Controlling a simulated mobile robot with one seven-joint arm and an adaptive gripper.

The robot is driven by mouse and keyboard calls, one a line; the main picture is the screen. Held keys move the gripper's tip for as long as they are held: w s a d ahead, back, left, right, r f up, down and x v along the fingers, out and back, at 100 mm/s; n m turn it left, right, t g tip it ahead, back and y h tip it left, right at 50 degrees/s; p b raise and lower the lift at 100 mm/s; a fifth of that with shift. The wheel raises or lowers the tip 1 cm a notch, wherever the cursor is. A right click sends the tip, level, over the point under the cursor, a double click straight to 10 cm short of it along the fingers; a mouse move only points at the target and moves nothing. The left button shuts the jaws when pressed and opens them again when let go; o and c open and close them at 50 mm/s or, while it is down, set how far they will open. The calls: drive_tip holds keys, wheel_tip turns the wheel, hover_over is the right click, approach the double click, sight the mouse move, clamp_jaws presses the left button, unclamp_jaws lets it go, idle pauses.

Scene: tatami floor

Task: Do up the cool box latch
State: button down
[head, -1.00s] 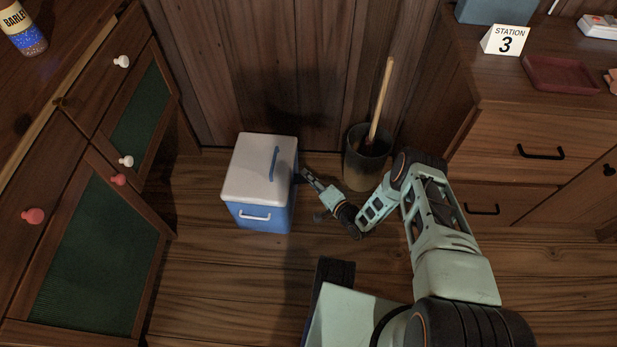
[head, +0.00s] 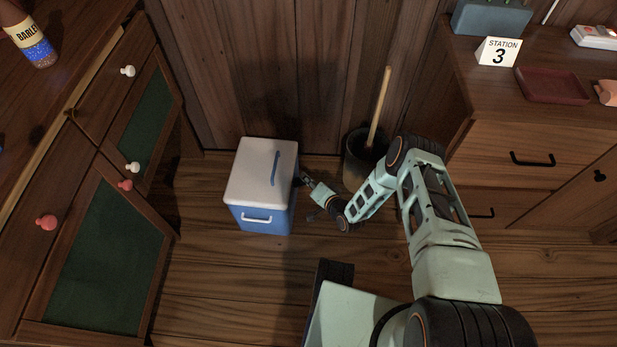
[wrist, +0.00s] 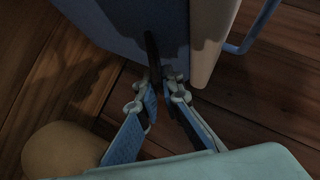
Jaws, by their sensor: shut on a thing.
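The cool box stands upright on the floor, with a blue body (head: 265,219) and a white lid (head: 257,172) that lies shut on top. A blue handle (head: 276,170) is on the lid and a white handle (head: 257,218) is on the front. My gripper (head: 306,180) is low at the box's right side. In the wrist view, my gripper (wrist: 160,92) is shut on a thin dark latch (wrist: 152,52) lying against the blue wall (wrist: 115,25), beside the pale lid (wrist: 208,40). The latch's far end is dark, and I cannot tell whether it is fastened.
A dark bin (head: 360,160) with a wooden-handled tool (head: 380,105) stands right of the box, close behind my arm. Cabinets flank the space on left (head: 105,270) and right (head: 540,145). A plank wall is behind. Floor in front of the box (head: 220,275) is clear.

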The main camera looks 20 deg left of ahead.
drive_tip(key=shift+s+a+r+n+h+p, duration=0.15)
drive_tip(key=shift+a+r+n+h+p, duration=0.4)
drive_tip(key=shift+h+p, duration=0.25)
drive_tip(key=shift+a+r+n+h+p, duration=0.2)
drive_tip(key=shift+n+h+p, duration=0.3)
drive_tip(key=shift+h, duration=0.2)
drive_tip(key=shift+f, duration=0.1)
drive_tip(key=c, duration=2.1)
unclamp_jaws()
drive_tip(key=v, duration=0.8)
drive_tip(key=shift+a, duration=0.1)
